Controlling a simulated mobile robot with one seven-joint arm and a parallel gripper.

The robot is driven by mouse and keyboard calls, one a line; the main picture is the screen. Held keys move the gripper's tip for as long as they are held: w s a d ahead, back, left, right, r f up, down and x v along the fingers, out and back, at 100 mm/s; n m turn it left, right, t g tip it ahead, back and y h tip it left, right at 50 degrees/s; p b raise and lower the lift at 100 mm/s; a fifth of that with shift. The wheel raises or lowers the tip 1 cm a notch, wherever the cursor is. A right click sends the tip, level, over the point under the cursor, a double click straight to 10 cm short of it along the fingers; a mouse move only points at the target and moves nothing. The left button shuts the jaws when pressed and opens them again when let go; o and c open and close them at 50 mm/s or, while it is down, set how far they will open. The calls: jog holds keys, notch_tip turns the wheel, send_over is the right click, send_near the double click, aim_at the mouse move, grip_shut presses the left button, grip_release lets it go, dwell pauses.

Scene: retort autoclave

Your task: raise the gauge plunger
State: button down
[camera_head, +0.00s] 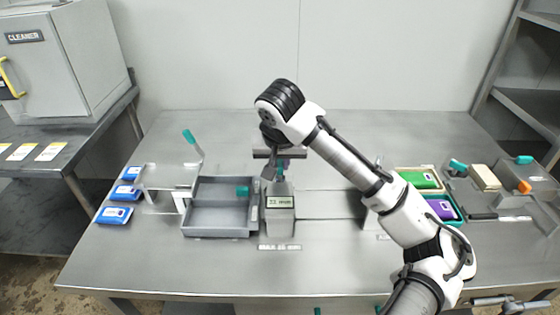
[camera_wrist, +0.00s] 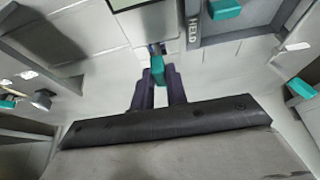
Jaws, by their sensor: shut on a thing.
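The gauge (camera_head: 280,205) is a grey block with a lit green-white display, standing at the middle of the table. Its plunger has a teal knob, which shows in the wrist view (camera_wrist: 157,70) between the two dark purple fingers of my gripper (camera_wrist: 160,82). My gripper is shut on the knob. In the head view my gripper (camera_head: 281,168) is directly above and behind the gauge body, and the fingers partly hide the plunger. The display's text is too small to read surely.
A grey tray (camera_head: 221,235) with a teal-handled part stands left of the gauge. Blue packs (camera_head: 114,215) lie at the far left, near a stand with a teal lever (camera_head: 189,136). Green (camera_head: 419,179) and purple (camera_head: 442,210) packs lie at the right. The front table is clear.

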notch_tip(320, 180, up, 2)
jog(key=shift+p, duration=0.75)
jog(key=shift+f, duration=0.1)
jog(key=c, duration=1.4)
grip_release()
jog(key=shift+c, duration=0.2)
jog(key=shift+o, duration=0.2)
jog(key=v, duration=1.4)
